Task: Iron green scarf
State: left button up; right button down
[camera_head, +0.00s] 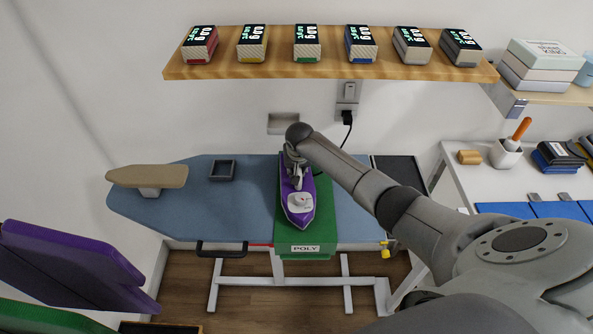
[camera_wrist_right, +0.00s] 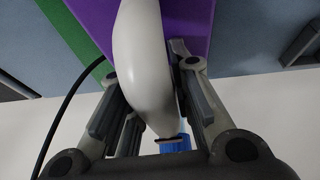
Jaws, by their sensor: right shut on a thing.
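A green scarf (camera_head: 342,219) lies across the blue ironing board (camera_head: 235,215), with its front end hanging over the edge and bearing a white label reading "POLY". A purple iron (camera_head: 299,212) is over the scarf's left part, its tip pointing to the board's front edge; I cannot tell if its sole touches the cloth. My right gripper (camera_head: 296,172) is shut on the iron's handle behind its body. In the right wrist view, the gripper (camera_wrist_right: 150,108) has its fingers on both sides of the white handle (camera_wrist_right: 143,60). My left gripper is not in view.
A small sleeve board (camera_head: 148,177) and a dark square tray (camera_head: 222,170) are on the board's left. A wooden shelf (camera_head: 330,69) with several boxes hangs above. A black cord runs to a wall socket (camera_head: 347,97). A white table (camera_head: 480,185) stands right.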

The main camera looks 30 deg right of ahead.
jog(key=shift+w+d+b, duration=0.3)
jog(key=shift+w+b, duration=0.1)
jog(key=shift+w, duration=0.1)
jog(key=shift+w+d+r, duration=0.1)
jog(key=shift+r, duration=0.05)
jog(key=shift+w+r+b, duration=0.15)
jog(key=shift+r+b, duration=0.2)
jog(key=shift+b, duration=0.05)
jog(key=shift+d+r, duration=0.1)
jog(key=shift+r, duration=0.05)
jog(key=shift+p, duration=0.85)
jog(key=shift+s+a+f+p, duration=0.35)
jog(key=shift+s+p, duration=0.1)
jog(key=shift+p, duration=0.1)
jog(key=shift+s+a+f, duration=0.15)
jog(key=shift+s+f, duration=0.1)
jog(key=shift+s+a+p, duration=0.3)
jog(key=shift+s, duration=0.25)
jog(key=shift+s+a+p, duration=0.3)
jog(key=shift+s, duration=0.25)
jog(key=shift+w+d+b, duration=0.2)
jog(key=shift+w+b, duration=0.15)
jog(key=shift+b, duration=0.05)
jog(key=shift+w+d+r+b, duration=0.1)
jog(key=shift+w+d+b, duration=0.35)
jog(key=shift+w, duration=0.3)
jog(key=shift+r, duration=0.1)
